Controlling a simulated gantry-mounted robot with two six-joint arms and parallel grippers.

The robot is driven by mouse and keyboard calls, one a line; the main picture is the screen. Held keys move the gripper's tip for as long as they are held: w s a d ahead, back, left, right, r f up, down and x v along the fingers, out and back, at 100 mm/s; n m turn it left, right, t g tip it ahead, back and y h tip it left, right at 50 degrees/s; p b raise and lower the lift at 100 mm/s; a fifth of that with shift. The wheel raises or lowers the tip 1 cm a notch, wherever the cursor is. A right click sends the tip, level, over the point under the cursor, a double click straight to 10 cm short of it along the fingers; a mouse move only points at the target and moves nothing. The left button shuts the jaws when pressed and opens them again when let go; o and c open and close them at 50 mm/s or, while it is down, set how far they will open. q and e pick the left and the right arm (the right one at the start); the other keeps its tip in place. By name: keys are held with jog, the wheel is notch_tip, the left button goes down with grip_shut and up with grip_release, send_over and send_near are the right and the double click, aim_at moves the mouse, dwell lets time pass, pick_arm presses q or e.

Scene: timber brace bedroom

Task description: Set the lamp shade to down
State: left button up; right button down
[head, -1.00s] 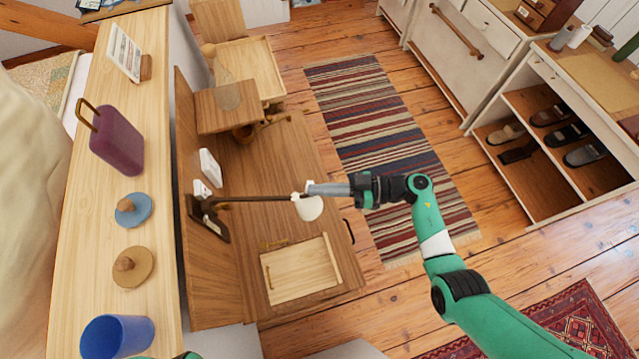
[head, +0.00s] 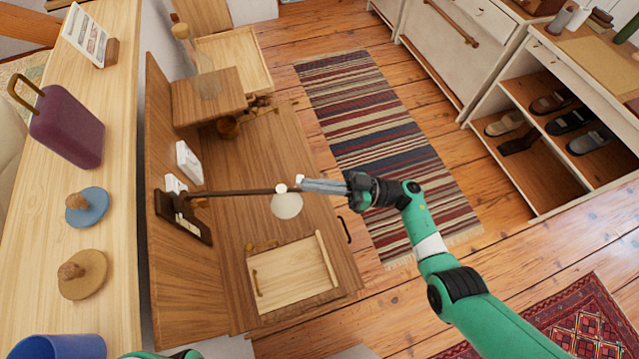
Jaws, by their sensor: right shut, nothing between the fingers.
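The lamp has a dark bracket (head: 185,216) on the upright wooden panel and a thin dark arm (head: 235,193) reaching right. Its small white shade (head: 287,205) hangs at the arm's end, over the wooden desk top. My right gripper (head: 303,185) is shut, with its fingertips close beside the top of the shade and the arm's end. I cannot tell whether they touch. The exact tilt of the shade is hard to read. My left gripper is not in view.
A wooden shelf (head: 110,170) on the left holds a purple case (head: 68,127), two knobbed discs and a blue cup (head: 58,347). A small raised wooden box (head: 208,97) stands behind the lamp. A light wooden panel (head: 293,278) lies in front.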

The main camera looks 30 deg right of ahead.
jog(key=shift+r, duration=0.15)
notch_tip(320, 180, up, 5)
jog(key=p, duration=0.4)
jog(key=f+b+v, duration=0.2)
jog(key=v, duration=0.8)
jog(key=shift+w+b, duration=0.3)
jog(key=shift+w, duration=0.05)
jog(key=shift+a+r, duration=0.1)
